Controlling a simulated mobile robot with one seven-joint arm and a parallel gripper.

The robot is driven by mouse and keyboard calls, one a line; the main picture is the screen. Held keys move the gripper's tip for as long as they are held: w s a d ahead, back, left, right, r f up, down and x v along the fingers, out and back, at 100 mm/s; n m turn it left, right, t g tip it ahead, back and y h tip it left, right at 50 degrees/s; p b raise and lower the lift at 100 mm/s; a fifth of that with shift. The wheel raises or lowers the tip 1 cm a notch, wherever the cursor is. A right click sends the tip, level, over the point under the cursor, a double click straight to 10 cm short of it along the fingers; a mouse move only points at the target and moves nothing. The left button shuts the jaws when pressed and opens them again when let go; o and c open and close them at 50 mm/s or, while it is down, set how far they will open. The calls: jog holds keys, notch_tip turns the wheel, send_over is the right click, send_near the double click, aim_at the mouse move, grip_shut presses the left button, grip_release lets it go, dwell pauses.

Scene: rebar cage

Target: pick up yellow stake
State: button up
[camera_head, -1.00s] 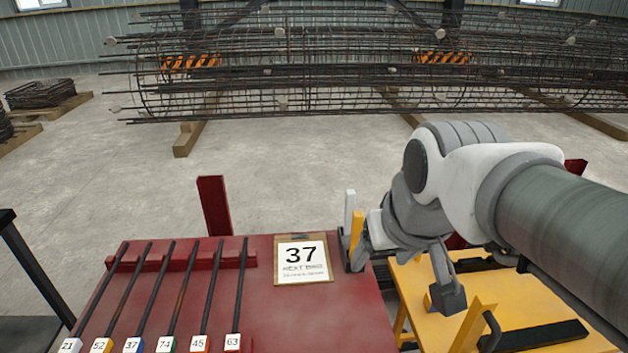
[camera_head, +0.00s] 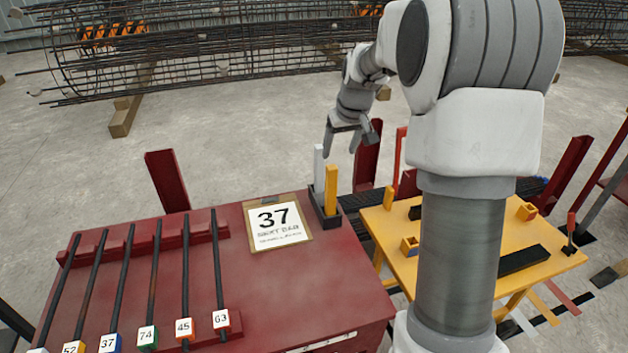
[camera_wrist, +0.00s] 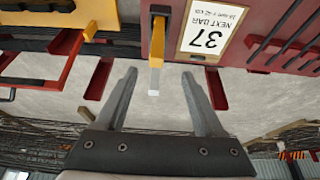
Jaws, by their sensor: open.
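The yellow stake (camera_head: 331,190) stands upright in a dark holder (camera_head: 326,217) at the right back corner of the red table. A white stake (camera_head: 318,166) stands just behind it in the same holder. My gripper (camera_head: 341,150) is open and empty, above and beyond the stakes, fingers pointing down. In the wrist view the yellow stake (camera_wrist: 157,40) lies ahead of the gap between my open fingers (camera_wrist: 159,75), with the white stake's end (camera_wrist: 153,79) beside it. Both stakes appear apart from the fingers.
The red table (camera_head: 320,285) holds several numbered bars in a rack and a card (camera_head: 278,223) reading 37. A yellow table (camera_head: 480,250) with blocks and tools stands at the right. Red posts (camera_head: 167,180) rise near the red table. A rebar cage (camera_head: 200,50) lies behind.

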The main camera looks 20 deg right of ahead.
aim_at(330, 184)
jog(key=x, duration=0.6)
jog(key=b+x, duration=0.1)
jog(key=x, duration=1.2)
jog(key=shift+w+d+b, duration=0.2)
jog(key=shift+d+b, duration=0.1)
jog(key=shift+b, duration=0.05)
jog(key=shift+r, duration=0.1)
grip_shut()
dwell(0.5)
